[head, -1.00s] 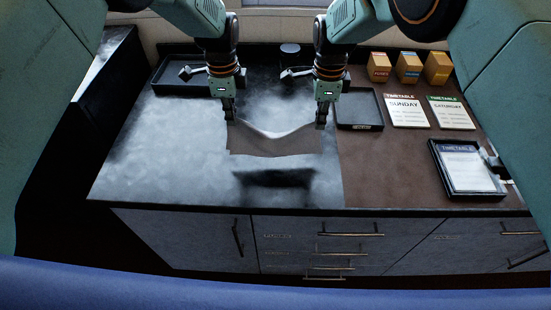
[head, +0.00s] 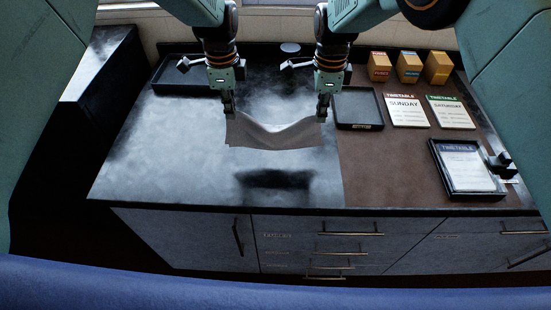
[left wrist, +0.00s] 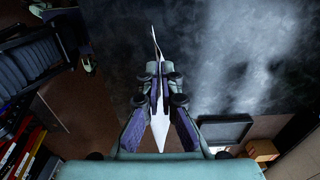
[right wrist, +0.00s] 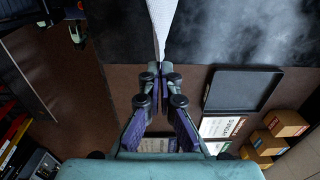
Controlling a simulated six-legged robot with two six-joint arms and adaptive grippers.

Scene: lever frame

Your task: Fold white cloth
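The cloth (head: 275,136) hangs in the air between my two grippers in the head view and looks grey there, sagging in the middle. Its shadow lies on the counter below it. My left gripper (head: 229,111) is shut on the cloth's left upper corner. In the left wrist view the cloth (left wrist: 158,125) shows as a thin white strip between the fingers. My right gripper (head: 322,113) is shut on the right upper corner. In the right wrist view the cloth (right wrist: 161,22) runs white from the fingertips.
The marbled counter (head: 150,160) is clear below the cloth. An empty black tray (head: 358,108) stands right of my right gripper. Timetable cards (head: 407,110), a framed timetable (head: 466,166) and small boxes (head: 409,66) are at the right. Another dark tray (head: 185,78) is at the back left.

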